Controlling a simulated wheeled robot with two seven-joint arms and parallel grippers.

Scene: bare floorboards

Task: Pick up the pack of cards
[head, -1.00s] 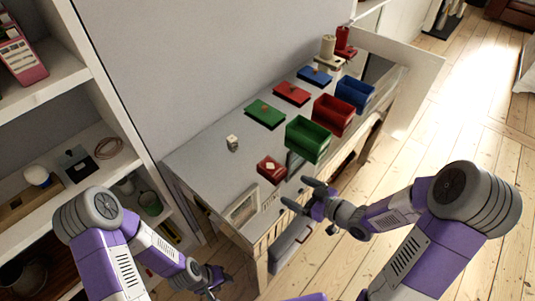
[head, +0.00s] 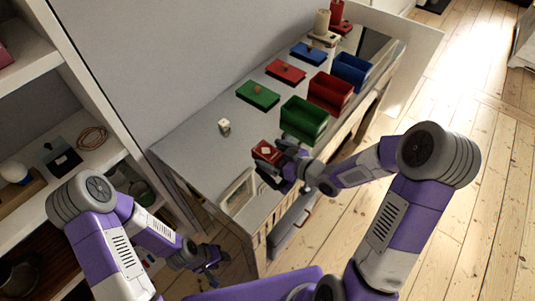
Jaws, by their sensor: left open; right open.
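The pack of cards is a small red box (head: 265,150) with a pale diamond on top, lying near the front edge of the grey cabinet top (head: 200,155). My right gripper (head: 270,162) is open, with its fingers reaching over the front edge right at the pack. The fingers cover part of the pack's near side, and I cannot tell whether they touch it. My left gripper (head: 215,264) is open and empty, low in front of the cabinet at the lower left, away from the pack.
Green (head: 304,119), red (head: 331,92) and blue (head: 352,70) open bins stand along the front edge, with matching lids behind them. A small white die-like cube (head: 224,126) sits left of the pack. An open drawer (head: 292,225) juts out below. White shelves (head: 62,115) stand at left.

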